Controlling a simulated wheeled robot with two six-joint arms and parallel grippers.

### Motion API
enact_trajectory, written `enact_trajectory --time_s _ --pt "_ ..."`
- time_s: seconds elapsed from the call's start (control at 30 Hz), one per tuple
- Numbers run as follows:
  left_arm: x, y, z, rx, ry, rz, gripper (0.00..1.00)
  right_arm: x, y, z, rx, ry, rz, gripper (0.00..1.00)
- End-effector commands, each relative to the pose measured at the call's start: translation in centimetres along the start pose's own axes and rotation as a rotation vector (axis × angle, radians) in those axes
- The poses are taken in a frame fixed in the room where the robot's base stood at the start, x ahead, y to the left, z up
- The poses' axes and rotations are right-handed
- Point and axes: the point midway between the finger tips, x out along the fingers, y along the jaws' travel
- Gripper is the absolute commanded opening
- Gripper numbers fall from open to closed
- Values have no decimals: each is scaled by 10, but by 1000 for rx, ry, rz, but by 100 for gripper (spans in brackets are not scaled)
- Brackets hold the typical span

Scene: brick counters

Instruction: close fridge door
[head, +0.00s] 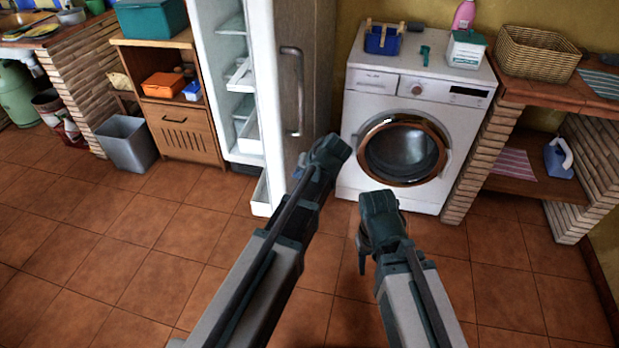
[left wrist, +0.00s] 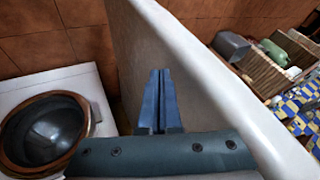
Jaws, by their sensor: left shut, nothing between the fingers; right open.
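The fridge (head: 212,60) stands open at the back, with white shelves and bins showing inside. Its door (head: 318,60) sticks out toward me, with a white edge and a grey-brown outer face bearing a long vertical handle (head: 291,92). My left gripper (head: 303,168) is shut and empty, by the outer face low on the door. In the left wrist view its blue fingers (left wrist: 160,95) lie together in front of the door's grey face (left wrist: 150,45); I cannot tell whether they touch it. My right gripper (head: 362,258) is open, lower and to the right, away from the door.
A washing machine (head: 418,130) stands right of the door, with a basket (head: 537,52) on the brick counter beyond it. A wooden cabinet (head: 186,128) and a grey bin (head: 126,143) stand left of the fridge. The tiled floor (head: 110,235) at the left is clear.

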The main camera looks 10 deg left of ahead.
Motion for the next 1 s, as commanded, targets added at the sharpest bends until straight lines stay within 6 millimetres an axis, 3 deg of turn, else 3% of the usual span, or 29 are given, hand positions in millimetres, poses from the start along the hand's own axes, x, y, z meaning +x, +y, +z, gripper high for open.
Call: enact_trajectory --time_s 0.2,0.77,1.0 --pt "7 -15 0 -1 -1 0 0 -1 0 0 0 0 0 50" --pt "10 -22 1 8 4 5 0 -1 0 0 0 0 0 50" --pt "27 -56 4 53 29 29 0 -1 0 0 0 0 0 50"
